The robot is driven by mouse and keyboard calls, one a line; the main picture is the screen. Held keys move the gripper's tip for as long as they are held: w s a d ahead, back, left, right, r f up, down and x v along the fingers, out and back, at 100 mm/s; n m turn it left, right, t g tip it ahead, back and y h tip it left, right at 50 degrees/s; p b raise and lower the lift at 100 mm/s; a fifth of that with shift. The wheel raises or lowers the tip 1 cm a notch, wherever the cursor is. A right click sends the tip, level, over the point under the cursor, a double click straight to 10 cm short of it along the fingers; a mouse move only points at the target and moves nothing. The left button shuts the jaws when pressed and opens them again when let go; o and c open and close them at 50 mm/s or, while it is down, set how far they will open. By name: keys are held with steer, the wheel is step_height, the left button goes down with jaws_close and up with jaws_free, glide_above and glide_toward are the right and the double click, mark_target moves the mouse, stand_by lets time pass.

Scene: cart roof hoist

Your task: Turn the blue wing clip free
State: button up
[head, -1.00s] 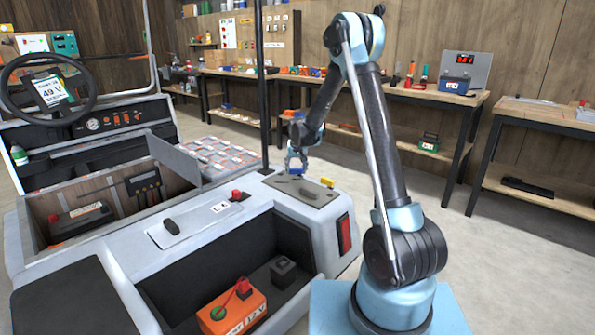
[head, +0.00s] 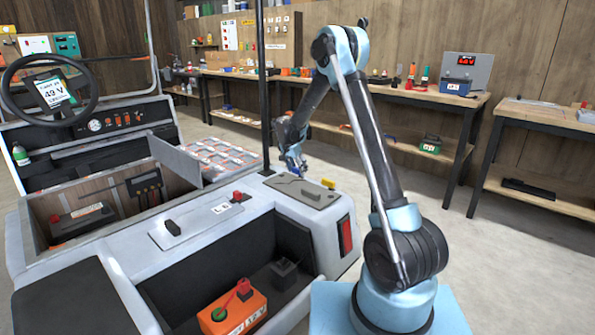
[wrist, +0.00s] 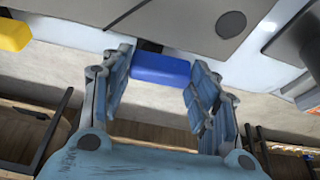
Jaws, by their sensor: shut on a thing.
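The blue wing clip (wrist: 160,68) shows as a rounded blue bar between my fingers in the wrist view, by the edge of a grey plate. My gripper (wrist: 160,72) is shut on it, one finger at each end. In the head view my gripper (head: 299,168) is over the back edge of the cart's grey plate (head: 306,194), tilted, and the clip is mostly hidden by the fingers. Whether the clip is still fastened cannot be told.
A yellow clip (head: 328,183) sits at the plate's right edge; a yellow piece (wrist: 14,34) shows in the wrist view. A black post (head: 264,90) stands close left of my gripper. An orange battery (head: 234,312) is in the open front bay. Workbenches line the wall behind.

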steer(key=shift+d+m, duration=0.1)
steer(key=shift+m, duration=0.3)
steer(key=o, duration=1.1)
steer(key=shift+c, duration=0.2)
steer(key=v, duration=1.2)
steer(key=shift+w, duration=0.15)
